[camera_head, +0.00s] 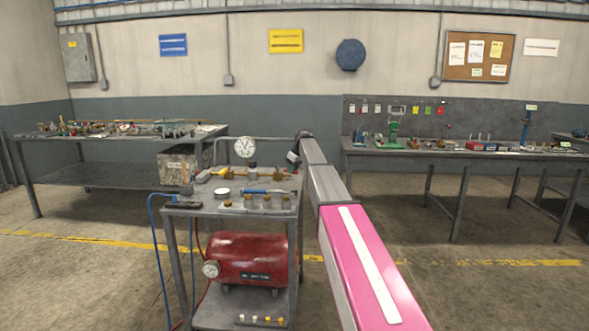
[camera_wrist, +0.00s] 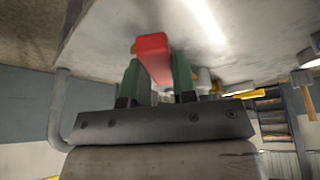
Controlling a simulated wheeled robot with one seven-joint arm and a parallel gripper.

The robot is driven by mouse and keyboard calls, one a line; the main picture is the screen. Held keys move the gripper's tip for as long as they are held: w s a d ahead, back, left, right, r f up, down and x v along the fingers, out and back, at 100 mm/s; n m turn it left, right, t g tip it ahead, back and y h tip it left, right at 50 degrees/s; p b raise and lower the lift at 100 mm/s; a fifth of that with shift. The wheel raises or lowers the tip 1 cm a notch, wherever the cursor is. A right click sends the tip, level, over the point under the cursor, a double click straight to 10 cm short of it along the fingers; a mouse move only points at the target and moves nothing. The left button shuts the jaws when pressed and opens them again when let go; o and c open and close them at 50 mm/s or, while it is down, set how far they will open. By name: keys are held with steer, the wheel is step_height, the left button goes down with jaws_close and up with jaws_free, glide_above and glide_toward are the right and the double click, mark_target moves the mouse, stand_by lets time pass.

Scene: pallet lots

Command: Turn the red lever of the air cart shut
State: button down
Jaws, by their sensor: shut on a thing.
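The air cart (camera_head: 200,212) stands left of centre in the head view, with a round gauge (camera_head: 245,147) and brass fittings on its top. A red tank (camera_head: 250,258) sits on its lower shelf. My arm reaches over the cart's right side. In the wrist view, the red lever (camera_wrist: 152,50) lies between the two green fingers of my gripper (camera_wrist: 156,75). The fingers are shut on it, one on each side. The lever's pivot and valve are mostly hidden behind the gripper. In the head view the lever and fingertips cannot be made out clearly.
A blue hose (camera_head: 153,225) hangs at the cart's left side. A bent grey handle rail (camera_wrist: 58,105) runs near my gripper in the wrist view. Workbenches stand behind left (camera_head: 110,138) and right (camera_head: 400,153). The floor right of the cart is clear.

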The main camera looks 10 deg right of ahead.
steer(key=s+a+m, duration=0.1)
steer(key=s+a+m+t+h, duration=0.1)
steer(key=m, duration=0.1)
steer(key=shift+a+m, duration=0.3)
steer(key=a+m, duration=0.1)
steer(key=a+m+h, duration=0.1)
steer(key=shift+s+m, duration=0.3)
steer(key=shift+m, duration=0.1)
steer(key=shift+a+m+h, duration=0.6)
steer(key=shift+a+m, duration=0.4)
steer(key=shift+m, duration=0.2)
steer(key=shift+w+a+m+h, duration=0.1)
steer(key=shift+a+m+h, duration=0.4)
steer(key=shift+a+m, duration=0.85)
steer(key=shift+d+m, duration=0.15)
steer(key=shift+m, duration=0.1)
steer(key=c, duration=0.9)
jaws_free()
steer(key=v, duration=1.1)
